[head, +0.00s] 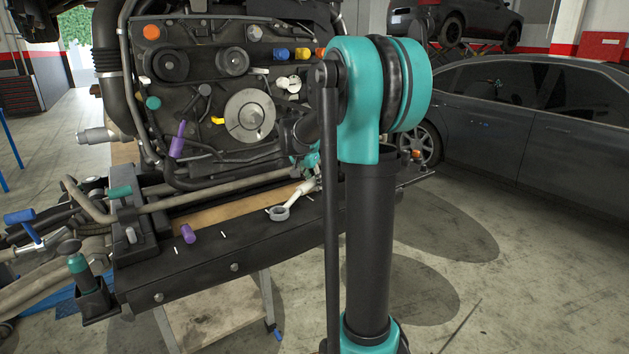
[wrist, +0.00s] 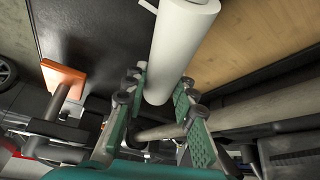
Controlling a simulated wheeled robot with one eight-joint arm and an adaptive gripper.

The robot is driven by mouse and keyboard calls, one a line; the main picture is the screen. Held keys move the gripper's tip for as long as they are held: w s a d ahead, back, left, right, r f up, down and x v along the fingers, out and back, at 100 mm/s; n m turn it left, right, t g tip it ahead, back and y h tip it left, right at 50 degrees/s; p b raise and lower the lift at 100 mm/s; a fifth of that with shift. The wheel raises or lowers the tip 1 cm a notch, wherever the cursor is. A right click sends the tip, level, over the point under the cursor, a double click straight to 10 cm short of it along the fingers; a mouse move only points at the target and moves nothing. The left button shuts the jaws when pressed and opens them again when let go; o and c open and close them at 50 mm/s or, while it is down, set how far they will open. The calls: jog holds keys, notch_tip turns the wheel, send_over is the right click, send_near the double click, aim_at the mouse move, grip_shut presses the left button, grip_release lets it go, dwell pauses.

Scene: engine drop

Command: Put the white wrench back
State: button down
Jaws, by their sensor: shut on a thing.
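The white wrench (head: 297,195) is just above the front part of the black engine stand in the head view. Its grey ring end (head: 279,213) points down and left, and its handle runs up and right to my gripper (head: 312,168). In the wrist view the white handle (wrist: 178,45) lies between the green finger pads of my gripper (wrist: 158,98), which is shut on it. I cannot tell whether the ring end touches the stand. My arm hides part of the stand to the right.
The black stand (head: 205,258) holds a purple piece (head: 188,233) and small white pegs. The engine (head: 225,100) rises behind. An orange-handled tool (wrist: 63,78) is left of my gripper in the wrist view. A dark car (head: 530,120) is parked at right.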

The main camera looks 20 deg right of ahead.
jog(key=c, duration=1.2)
grip_release()
jog(key=shift+f, duration=0.1)
jog(key=shift+o, duration=0.2)
jog(key=v, duration=1.2)
jog(key=shift+s, duration=0.1)
